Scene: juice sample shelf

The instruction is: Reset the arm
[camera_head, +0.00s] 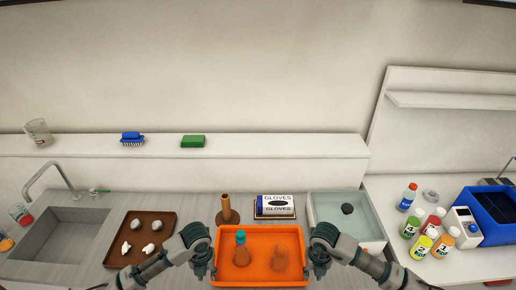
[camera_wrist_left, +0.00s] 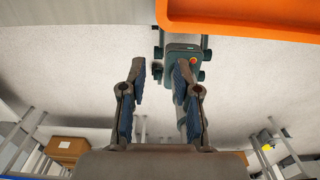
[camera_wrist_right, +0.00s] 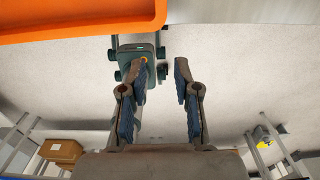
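My left gripper (camera_head: 207,268) is at the left side of an orange tray (camera_head: 303,240) in the head view. In the left wrist view its two fingers (camera_wrist_left: 160,80) are apart with nothing between them. My right gripper (camera_head: 317,268) is at the tray's right side. Its fingers (camera_wrist_right: 160,80) are also apart and empty in the right wrist view. The orange tray shows at the top of both wrist views, the left (camera_wrist_left: 240,28) and the right (camera_wrist_right: 80,24). Whether either hand touches the tray is unclear.
The tray holds a teal-topped bottle (camera_head: 241,246) and an orange-looking vessel (camera_head: 280,258). A brown tray (camera_head: 165,245), a sink (camera_head: 60,232), a gloves box (camera_head: 275,206) and a clear tub (camera_head: 350,232) surround it. Several bottles (camera_head: 411,223) stand at the right.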

